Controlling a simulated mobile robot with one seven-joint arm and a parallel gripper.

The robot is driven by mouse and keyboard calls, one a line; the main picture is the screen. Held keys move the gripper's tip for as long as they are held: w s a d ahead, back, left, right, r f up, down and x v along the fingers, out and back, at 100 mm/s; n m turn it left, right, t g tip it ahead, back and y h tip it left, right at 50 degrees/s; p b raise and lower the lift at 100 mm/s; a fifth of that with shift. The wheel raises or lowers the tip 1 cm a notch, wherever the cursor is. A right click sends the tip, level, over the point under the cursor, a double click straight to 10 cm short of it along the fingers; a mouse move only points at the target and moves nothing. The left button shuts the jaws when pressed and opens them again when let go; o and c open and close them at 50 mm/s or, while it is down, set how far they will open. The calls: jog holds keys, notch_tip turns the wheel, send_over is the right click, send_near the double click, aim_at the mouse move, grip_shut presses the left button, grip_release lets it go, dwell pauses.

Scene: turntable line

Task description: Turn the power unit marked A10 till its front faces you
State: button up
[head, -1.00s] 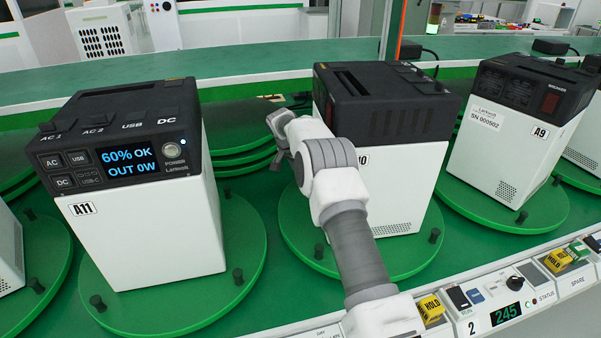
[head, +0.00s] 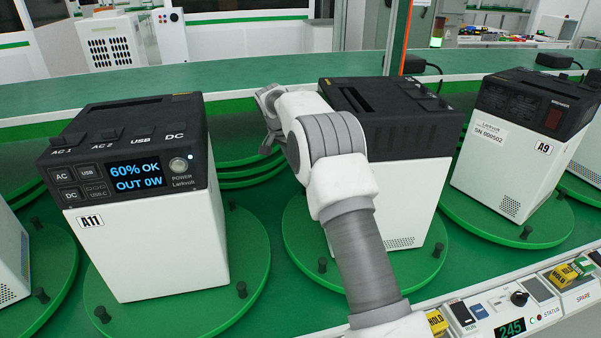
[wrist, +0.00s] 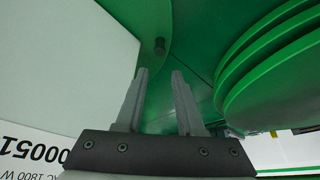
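The middle power unit (head: 408,190), white with a black top, stands on a round green turntable (head: 420,262). Its tag is now behind my arm; earlier the end of it, "10", showed. No screen shows on its visible faces, only a vent low down. My gripper (head: 268,120) is at the unit's left side, by its upper part, partly hidden by my wrist. In the wrist view my gripper (wrist: 160,72) is open, with nothing between the fingers. A white wall (wrist: 65,65) with an upside-down serial label is left of the fingers, apart from them. A black peg (wrist: 160,45) shows beyond.
Unit A11 (head: 150,250) stands at left, its lit screen facing me. Unit A9 (head: 505,165) stands at right. Stacked green discs (head: 245,168) lie behind, and show close right of the fingers in the wrist view (wrist: 275,75). A control panel (head: 500,315) runs along the front edge.

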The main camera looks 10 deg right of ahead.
jog(key=v, duration=0.5)
jog(key=shift+c, duration=0.3)
